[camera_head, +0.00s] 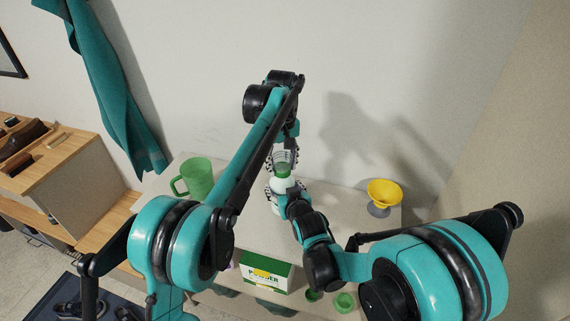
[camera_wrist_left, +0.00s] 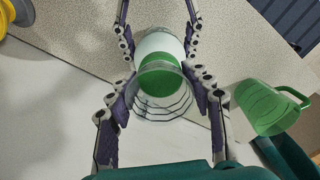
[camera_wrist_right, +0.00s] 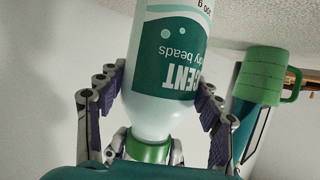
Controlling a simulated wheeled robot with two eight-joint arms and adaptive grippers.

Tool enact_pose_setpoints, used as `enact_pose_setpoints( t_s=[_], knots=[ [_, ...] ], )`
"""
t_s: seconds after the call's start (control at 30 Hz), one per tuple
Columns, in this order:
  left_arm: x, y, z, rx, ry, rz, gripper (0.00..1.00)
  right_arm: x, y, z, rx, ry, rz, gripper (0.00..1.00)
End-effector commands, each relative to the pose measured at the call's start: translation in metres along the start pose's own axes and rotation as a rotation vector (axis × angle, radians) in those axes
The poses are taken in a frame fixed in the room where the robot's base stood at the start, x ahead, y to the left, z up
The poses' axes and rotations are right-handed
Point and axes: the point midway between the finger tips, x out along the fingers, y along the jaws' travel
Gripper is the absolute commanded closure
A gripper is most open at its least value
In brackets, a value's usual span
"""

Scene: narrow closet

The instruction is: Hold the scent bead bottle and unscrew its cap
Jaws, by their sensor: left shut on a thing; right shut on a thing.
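The scent bead bottle (camera_head: 281,186) stands upright on the table, white with a green neck. Its teal label (camera_wrist_right: 168,58) reads "SCENT ... beads" upside down in the right wrist view. A clear cup-like cap (camera_wrist_left: 163,100) sits over the green top (camera_wrist_left: 160,82). My left gripper (camera_head: 284,158) reaches down from above and is shut around the cap. My right gripper (camera_wrist_right: 160,90) is shut on the bottle's body from the near side, below the cap. Whether the cap has loosened cannot be told.
A green mug (camera_head: 200,180) stands left of the bottle. A yellow funnel-shaped cup on a grey base (camera_head: 383,193) stands to the right. A powder box (camera_head: 265,277) and small green round items (camera_head: 344,301) lie in front. The wall is close behind.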

Motion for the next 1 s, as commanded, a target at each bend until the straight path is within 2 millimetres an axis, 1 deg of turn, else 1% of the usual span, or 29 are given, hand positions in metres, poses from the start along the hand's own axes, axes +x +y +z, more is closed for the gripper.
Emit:
enact_pose_setpoints(
  t_s=[0.1,0.4,0.5,0.6,0.73,0.9,1.0],
  knots=[
    [0.0003,0.0027,0.0025,-0.282,-0.006,0.003,0.84,0.0008,-0.0014,-0.0004,-0.003,0.001,-0.002,1.0],
    [-0.0002,0.0031,0.0024,-1.036,-0.008,0.002,0.84,0.0008,-0.0019,-0.0005,-0.005,0.001,-0.003,1.0],
    [-0.0003,0.0031,0.0023,-1.273,-0.009,0.002,0.84,0.0008,-0.0021,-0.0005,-0.005,0.001,-0.003,1.0],
    [-0.0005,0.0032,0.0022,-1.459,-0.009,0.001,0.84,0.0007,-0.0023,-0.0006,-0.005,0.002,-0.003,1.0],
    [-0.0005,0.0032,0.002,-1.6,-0.01,0.001,0.84,0.0006,-0.0025,-0.0006,-0.006,0.002,-0.004,1.0],
    [-0.0006,0.0031,0.0019,-1.597,-0.009,0.002,0.84,0.0006,-0.0024,-0.0005,-0.005,0.002,-0.004,1.0],
    [-0.0004,-0.0049,-0.0017,-1.602,-0.017,0.004,0.84,0.0005,-0.0023,-0.0005,-0.004,0.001,-0.003,1.0]
  ],
)
